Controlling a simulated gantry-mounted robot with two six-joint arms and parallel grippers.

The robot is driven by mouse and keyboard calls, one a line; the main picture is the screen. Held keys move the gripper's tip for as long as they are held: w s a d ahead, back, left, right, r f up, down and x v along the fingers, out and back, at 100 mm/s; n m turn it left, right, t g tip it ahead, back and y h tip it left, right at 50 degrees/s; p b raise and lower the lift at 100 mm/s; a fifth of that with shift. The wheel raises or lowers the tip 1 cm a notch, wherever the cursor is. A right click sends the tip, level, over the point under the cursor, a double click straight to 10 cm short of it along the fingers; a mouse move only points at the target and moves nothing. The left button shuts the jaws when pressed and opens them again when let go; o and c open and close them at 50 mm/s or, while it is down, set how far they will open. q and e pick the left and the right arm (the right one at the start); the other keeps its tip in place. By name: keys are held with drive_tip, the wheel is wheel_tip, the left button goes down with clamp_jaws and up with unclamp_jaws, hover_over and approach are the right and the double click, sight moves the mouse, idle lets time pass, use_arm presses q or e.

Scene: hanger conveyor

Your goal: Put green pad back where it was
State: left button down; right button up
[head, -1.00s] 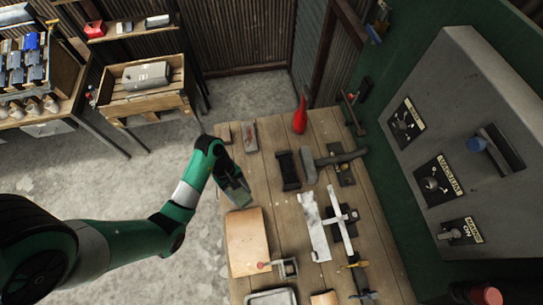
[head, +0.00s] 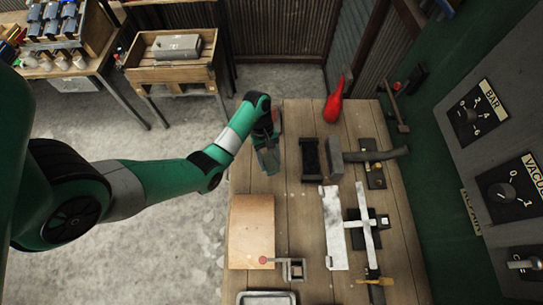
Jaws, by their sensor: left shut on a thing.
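My left gripper (head: 267,152) is over the far left part of the wooden workbench (head: 308,235), with its fingers pointing down and toward the camera. It is shut on a small grey-green piece, probably the green pad (head: 268,161). The piece is mostly hidden by the fingers, and I cannot tell whether it touches the bench. My right gripper is not in view.
A black tray (head: 310,158) and a hammer (head: 336,158) lie just right of the gripper. A red bottle (head: 333,104) stands behind. A tan board (head: 251,232) lies in front. A metal strip (head: 334,226) lies to the right.

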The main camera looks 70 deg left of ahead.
sight(270, 153)
use_arm(q)
drive_tip(key=shift+w+a+f, duration=0.2)
drive_tip(key=shift+a+f, duration=0.1)
drive_tip(key=shift+f, duration=0.2)
drive_tip(key=shift+w+a+f, duration=0.15)
drive_tip(key=shift+a+f, duration=0.15)
drive_tip(key=shift+f, duration=0.2)
drive_tip(key=shift+w+a+f, duration=0.2)
drive_tip(key=shift+w+a, duration=0.1)
drive_tip(key=shift+a+f+b, duration=0.1)
drive_tip(key=shift+f+b, duration=0.65)
drive_tip(key=shift+f, duration=1)
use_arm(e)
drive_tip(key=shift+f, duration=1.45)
use_arm(q)
drive_tip(key=shift+f, duration=0.15)
drive_tip(key=shift+c, duration=0.6)
unclamp_jaws()
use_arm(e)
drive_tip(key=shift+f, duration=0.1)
